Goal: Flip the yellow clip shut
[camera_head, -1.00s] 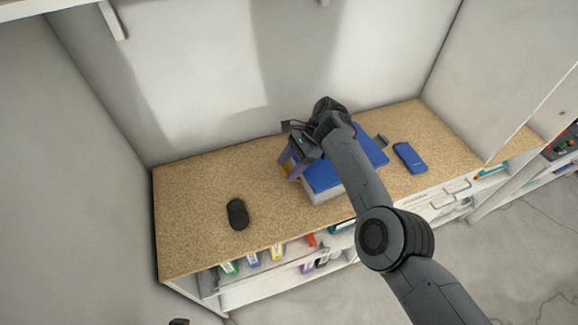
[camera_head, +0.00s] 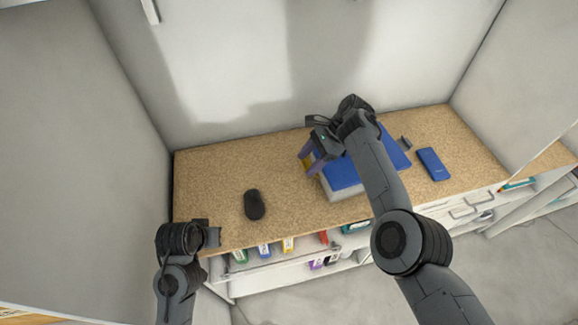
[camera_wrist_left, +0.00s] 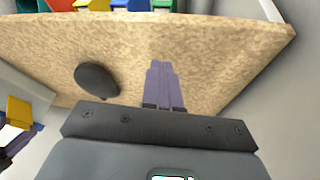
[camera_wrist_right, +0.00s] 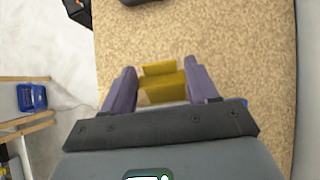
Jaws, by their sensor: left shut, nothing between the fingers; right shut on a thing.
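The yellow clip (camera_wrist_right: 163,86) sits between the purple fingers of my right gripper (camera_wrist_right: 162,78) in the right wrist view, with both fingers closed around it. In the head view my right gripper (camera_head: 312,162) is at the left side of a blue-topped box, and only a bit of yellow shows there. The clip's upper part looks tilted from its lower part; I cannot tell exactly how far it is open. My left gripper (camera_wrist_left: 165,82) is shut and empty, fingers together. In the head view the left gripper (camera_head: 212,236) is by the counter's front left edge.
A black rounded object (camera_head: 255,205) lies on the cork-topped counter (camera_head: 215,180). The box (camera_head: 345,185) with the blue top stands beside my right gripper. A blue flat item (camera_head: 433,164) lies to the right. Shelves with coloured binders are below.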

